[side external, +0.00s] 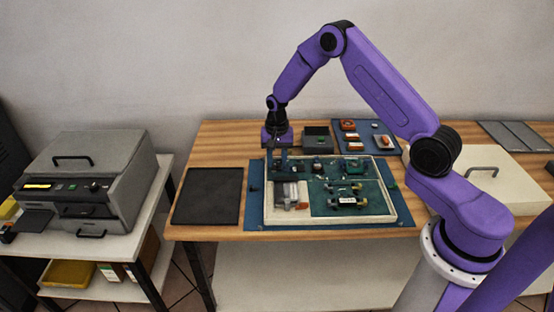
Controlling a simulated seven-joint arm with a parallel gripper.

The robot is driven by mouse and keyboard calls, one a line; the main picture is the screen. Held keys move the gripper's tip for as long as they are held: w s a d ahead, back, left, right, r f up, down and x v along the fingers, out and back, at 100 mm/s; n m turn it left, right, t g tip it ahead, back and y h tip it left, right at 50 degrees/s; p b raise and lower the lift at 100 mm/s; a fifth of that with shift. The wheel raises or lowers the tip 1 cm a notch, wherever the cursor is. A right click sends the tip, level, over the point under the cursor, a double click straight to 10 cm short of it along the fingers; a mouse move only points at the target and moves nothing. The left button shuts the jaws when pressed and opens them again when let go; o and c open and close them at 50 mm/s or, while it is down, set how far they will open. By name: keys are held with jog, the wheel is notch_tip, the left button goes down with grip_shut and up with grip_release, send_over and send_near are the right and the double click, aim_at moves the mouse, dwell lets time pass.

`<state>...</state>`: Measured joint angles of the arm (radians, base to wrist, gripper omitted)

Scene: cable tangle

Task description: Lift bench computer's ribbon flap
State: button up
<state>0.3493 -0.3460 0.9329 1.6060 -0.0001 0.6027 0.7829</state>
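The bench computer (381,207) is an open, cream-rimmed shallow case with a green board inside, lying on a blue mat (405,224) on the wooden table. Dark connectors, small parts and a grey metal block (285,191) sit on the board. The ribbon flap is too small to pick out. My gripper (278,170) points down over the back left corner of the case, just above or at the board's edge.
A black mat (208,196) lies left of the case. A dark box (317,138) and a blue tray (366,136) with small parts stand behind it. A cream panel with a handle (490,178) lies to the right. A grey machine (88,180) stands on a separate left table.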

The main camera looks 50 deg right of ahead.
aim_at(276, 165)
jog(key=shift+f, duration=0.15)
grip_shut()
jog(key=shift+a, duration=0.1)
jog(key=g+h, duration=0.1)
jog(key=w+a+g+h, duration=0.1)
jog(key=g+h, duration=0.1)
jog(key=shift+w+a+g+h, duration=0.2)
jog(key=shift+g+h, duration=0.35)
jog(key=shift+w+a+g+h, duration=0.15)
jog(key=shift+w+g+h, duration=0.05)
jog(key=shift+g+h, duration=0.35)
jog(key=shift+w+a+g+h, duration=0.15)
jog(key=shift+g+h, duration=0.55)
dwell(0.4)
grip_release()
